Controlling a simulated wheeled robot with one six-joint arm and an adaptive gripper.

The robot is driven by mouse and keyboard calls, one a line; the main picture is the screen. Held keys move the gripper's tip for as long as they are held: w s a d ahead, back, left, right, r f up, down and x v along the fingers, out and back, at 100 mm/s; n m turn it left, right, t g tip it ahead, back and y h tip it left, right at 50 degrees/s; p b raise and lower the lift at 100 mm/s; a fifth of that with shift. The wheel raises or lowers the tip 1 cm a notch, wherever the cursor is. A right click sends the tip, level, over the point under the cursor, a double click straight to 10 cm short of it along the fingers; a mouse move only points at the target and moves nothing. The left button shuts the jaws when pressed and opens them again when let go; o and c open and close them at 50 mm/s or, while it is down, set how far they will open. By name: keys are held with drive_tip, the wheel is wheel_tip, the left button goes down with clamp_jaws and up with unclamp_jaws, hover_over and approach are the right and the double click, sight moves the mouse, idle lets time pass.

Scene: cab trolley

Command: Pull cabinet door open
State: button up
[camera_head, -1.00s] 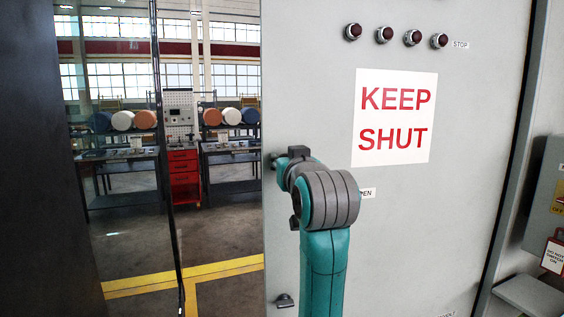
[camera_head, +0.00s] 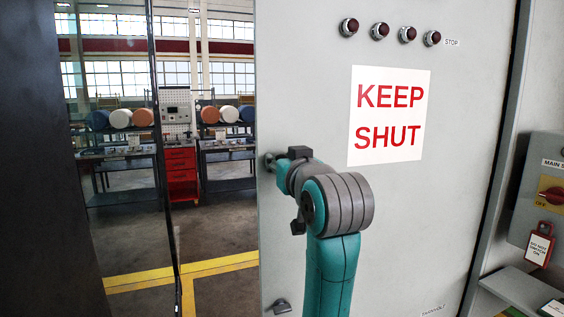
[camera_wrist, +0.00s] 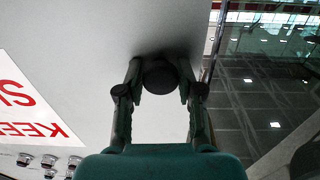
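The grey cabinet door (camera_head: 440,200) fills the middle of the head view and bears a white KEEP SHUT sign (camera_head: 390,116). The sign also shows in part at the left of the wrist view (camera_wrist: 25,108). My gripper (camera_head: 272,162) is at the door's left edge, mostly hidden behind my wrist in the head view. In the wrist view a dark round knob (camera_wrist: 160,76) sits between its two fingers (camera_wrist: 161,84). Both fingers appear to press on the knob's sides. I cannot tell whether the door stands ajar.
Several dark red lamps (camera_head: 379,33) line the door's top, and a small latch (camera_head: 282,306) sits low on it. A switch box (camera_head: 545,190) with a hanging tag and a shelf (camera_head: 525,290) are at right. A dark panel (camera_head: 35,170) stands at left; workbenches lie beyond the floor.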

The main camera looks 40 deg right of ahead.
drive_tip(key=shift+o, duration=1.2)
drive_tip(key=v, duration=0.7)
drive_tip(key=shift+s, duration=0.25)
drive_tip(key=a+f+n+y, duration=0.1)
drive_tip(key=a+f, duration=0.2)
drive_tip(key=f, duration=1.2)
drive_tip(key=a+f+n+y, duration=0.1)
drive_tip(key=a+f+y, duration=0.15)
drive_tip(key=f, duration=1.15)
drive_tip(key=s+a+f, duration=0.3)
drive_tip(key=s+f, duration=0.2)
drive_tip(key=f, duration=0.4)
drive_tip(key=s+a+f+n+g+y, duration=0.1)
drive_tip(key=s+a+f, duration=0.3)
drive_tip(key=s+f, duration=0.8)
drive_tip(key=s+a+g+y, duration=0.1)
drive_tip(key=s+a, duration=0.1)
drive_tip(key=s, duration=1.9)
drive_tip(key=shift+n, duration=0.4)
